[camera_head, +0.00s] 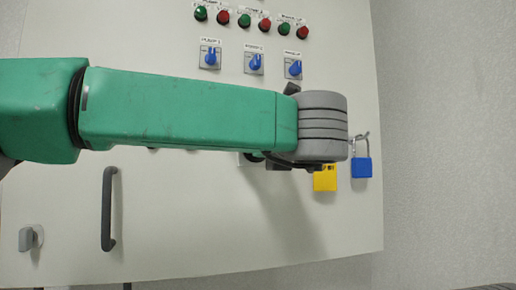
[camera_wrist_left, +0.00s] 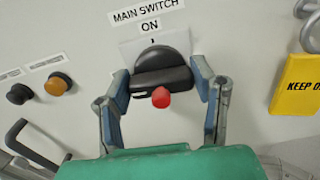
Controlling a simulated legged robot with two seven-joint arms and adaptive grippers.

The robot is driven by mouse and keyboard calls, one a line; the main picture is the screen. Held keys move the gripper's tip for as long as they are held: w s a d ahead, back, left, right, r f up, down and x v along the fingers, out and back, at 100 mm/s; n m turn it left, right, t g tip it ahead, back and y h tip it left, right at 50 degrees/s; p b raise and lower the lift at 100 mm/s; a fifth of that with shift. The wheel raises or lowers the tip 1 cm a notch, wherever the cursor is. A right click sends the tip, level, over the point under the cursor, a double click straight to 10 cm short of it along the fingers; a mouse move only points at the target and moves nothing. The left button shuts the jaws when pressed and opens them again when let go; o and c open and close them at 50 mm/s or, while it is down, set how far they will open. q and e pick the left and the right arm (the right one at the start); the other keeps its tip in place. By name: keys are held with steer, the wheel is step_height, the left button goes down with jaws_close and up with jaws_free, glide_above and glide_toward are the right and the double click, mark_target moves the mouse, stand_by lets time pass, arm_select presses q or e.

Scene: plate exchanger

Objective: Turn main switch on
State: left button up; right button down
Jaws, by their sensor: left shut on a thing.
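The main switch is a black rotary knob (camera_wrist_left: 162,72) with a red part at its lower edge, below the label "MAIN SWITCH ON" (camera_wrist_left: 148,16) in the left wrist view. The fingers of my left gripper (camera_wrist_left: 161,84) stand on both sides of the black handle and are shut on it. The handle lies roughly crosswise in that picture, and the word ON is above it. In the head view my left arm covers most of the switch and the gripper. My right gripper is in neither view.
A yellow tag (camera_head: 325,178) and a blue padlock (camera_head: 361,167) hang right of the switch. Blue selector switches (camera_head: 253,63) and red and green buttons are above my arm. A dark door handle (camera_head: 108,208) stands out at lower left. Black and orange buttons (camera_wrist_left: 59,84) are left of the switch.

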arm_select(q)
steer(key=shift+d+m, duration=0.15)
steer(key=shift+m, duration=0.65)
steer(key=m, duration=0.3)
steer(key=shift+p, duration=0.35)
steer(key=m+p, duration=0.1)
steer(key=m, duration=0.3)
steer(key=m+p, duration=0.2)
steer(key=m, duration=0.2)
steer(key=shift+d+f+m+p, duration=0.1)
steer(key=shift+m+p, duration=0.2)
steer(key=shift+p, duration=0.1)
steer(key=m+p, duration=0.2)
steer(key=m, duration=0.1)
steer(key=shift+f+m, duration=0.15)
steer(key=shift+m, duration=0.25)
steer(key=shift+p, duration=0.3)
steer(key=shift+f+m, duration=0.2)
steer(key=shift+m, duration=0.2)
steer(key=o, duration=1.2)
steer(key=shift+w+d, duration=0.1)
steer(key=shift+c, duration=0.2)
steer(key=shift+d, duration=0.1)
